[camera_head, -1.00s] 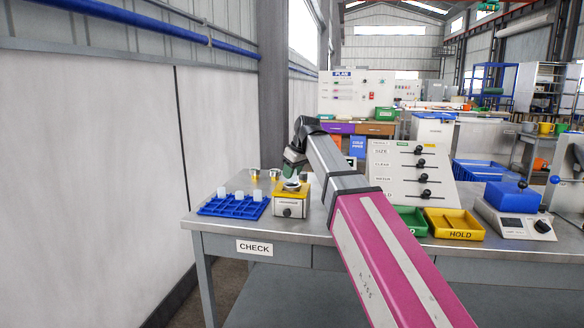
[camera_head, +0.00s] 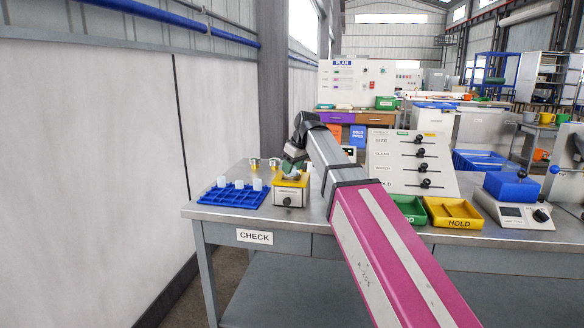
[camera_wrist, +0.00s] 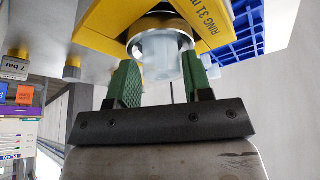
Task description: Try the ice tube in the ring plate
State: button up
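The yellow ring plate (camera_head: 291,184) sits on a small grey-fronted stand on the bench; the wrist view shows its yellow top (camera_wrist: 104,22), lettered "RING 31 m", and a metal ring. My gripper (camera_head: 293,166) is right at the ring. A blue rack (camera_head: 234,196) left of the stand holds three whitish tubes.
Small brass-coloured pieces (camera_head: 254,163) stand behind the rack. Right of my arm are a green tray (camera_head: 410,209), a yellow HOLD tray (camera_head: 452,213), a panel with black sliders (camera_head: 405,160) and a blue-topped device (camera_head: 513,200). The bench front (camera_head: 255,237) reads CHECK.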

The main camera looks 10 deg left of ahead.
jog(key=shift+s+f, duration=0.1)
jog(key=shift+s, duration=0.05)
jog(key=v, duration=1.1)
jog(key=shift+a, duration=0.15)
dwell(0.4)
